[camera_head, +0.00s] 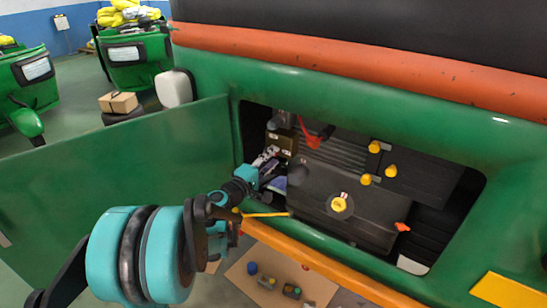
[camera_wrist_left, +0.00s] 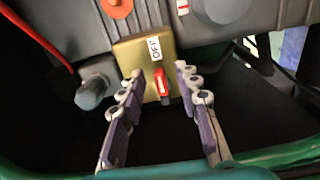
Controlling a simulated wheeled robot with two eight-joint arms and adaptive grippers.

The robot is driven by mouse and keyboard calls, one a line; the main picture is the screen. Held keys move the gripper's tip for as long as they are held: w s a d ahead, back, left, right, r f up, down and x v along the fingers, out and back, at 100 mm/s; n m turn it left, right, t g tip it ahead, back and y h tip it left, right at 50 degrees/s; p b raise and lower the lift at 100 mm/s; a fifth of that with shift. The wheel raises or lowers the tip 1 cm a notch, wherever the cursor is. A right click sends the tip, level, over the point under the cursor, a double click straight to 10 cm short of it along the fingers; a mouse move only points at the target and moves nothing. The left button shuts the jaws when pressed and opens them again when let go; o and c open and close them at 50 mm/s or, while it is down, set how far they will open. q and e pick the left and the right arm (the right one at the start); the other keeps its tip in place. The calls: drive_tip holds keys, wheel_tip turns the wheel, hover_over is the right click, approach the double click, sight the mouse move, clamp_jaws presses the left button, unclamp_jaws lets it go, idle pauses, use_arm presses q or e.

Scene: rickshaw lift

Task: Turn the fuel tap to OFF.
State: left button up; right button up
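The fuel tap is a brass-coloured block (camera_wrist_left: 184,52) with a white OFF label (camera_wrist_left: 153,48) on its upper part. Its red handle (camera_wrist_left: 162,86), with a white mark, runs nearly up and down just below the label in the left wrist view. The tap block shows small and brownish in the head view (camera_head: 284,139); its handle is not clear there. My left gripper (camera_head: 270,158) reaches into the engine bay beside the block. Its purple-padded fingers (camera_wrist_left: 164,108) are apart, one on each side of the handle, with nothing between them gripped. My right gripper is out of view.
The green body's opening frames the bay, with an orange lower sill (camera_head: 320,270) and an open green door (camera_head: 120,160) at left. A red cable (camera_head: 316,137), yellow caps (camera_head: 375,147) and a yellow oil cap (camera_head: 340,204) surround the tap. Loose parts lie on cardboard (camera_head: 245,270) below.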

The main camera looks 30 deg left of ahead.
use_arm(q)
drive_tip(key=s, duration=1)
drive_tip(key=shift+s+a, duration=0.3)
drive_tip(key=shift+a, duration=0.1)
drive_tip(key=s+d+f+m+g+h, duration=0.1)
drive_tip(key=s+d+f+m+g, duration=0.15)
drive_tip(key=d, duration=0.35)
drive_tip(key=s+d+f+m+g+h, duration=0.1)
drive_tip(key=d+f+m+g, duration=0.1)
drive_tip(key=d+m, duration=0.3)
drive_tip(key=s+d+f+m+g+h, duration=0.1)
drive_tip(key=s+d+f+m+g, duration=0.15)
drive_tip(key=d, duration=0.45)
drive_tip(key=s+d+f+m+g+y, duration=0.1)
drive_tip(key=s+m+g+y, duration=0.1)
drive_tip(key=s, duration=0.3)
drive_tip(key=s+f+m+g+y, duration=0.2)
drive_tip(key=s+m, duration=0.3)
drive_tip(key=shift+s+d+f+y, duration=0.3)
drive_tip(key=shift+d, duration=0.05)
